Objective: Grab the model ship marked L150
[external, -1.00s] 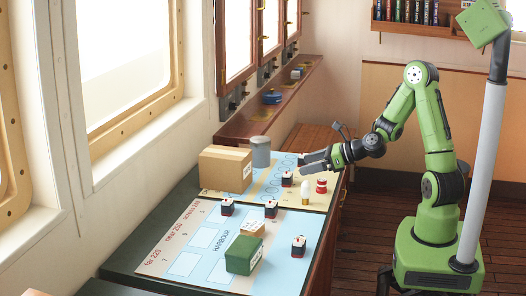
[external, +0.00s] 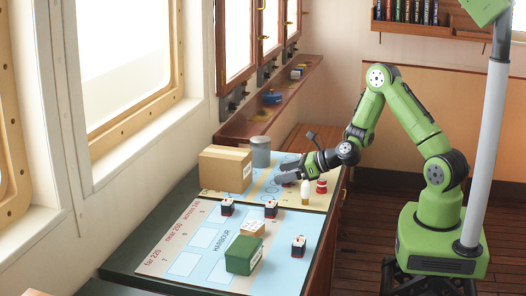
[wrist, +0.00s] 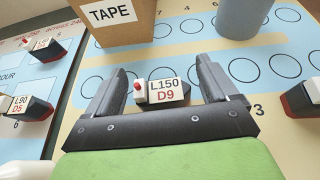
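The model ship marked L150 (wrist: 163,91) lies between the two spread fingers of my gripper (wrist: 162,93) in the wrist view. Its white label reads L150 and D9, and it has a small red part at its left end. The fingers stand apart on either side of it, with a gap on each side. In the external view my gripper (external: 288,175) is low over the far part of the chart table and hides most of this ship.
A cardboard box marked TAPE (wrist: 122,22) and a grey cylinder (wrist: 247,15) stand beyond the ship. Red-and-white (external: 321,187) and cream (external: 305,191) pieces stand close by. Other ships, one marked L90 (wrist: 22,105), and a green box (external: 244,254) are on the harbour chart.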

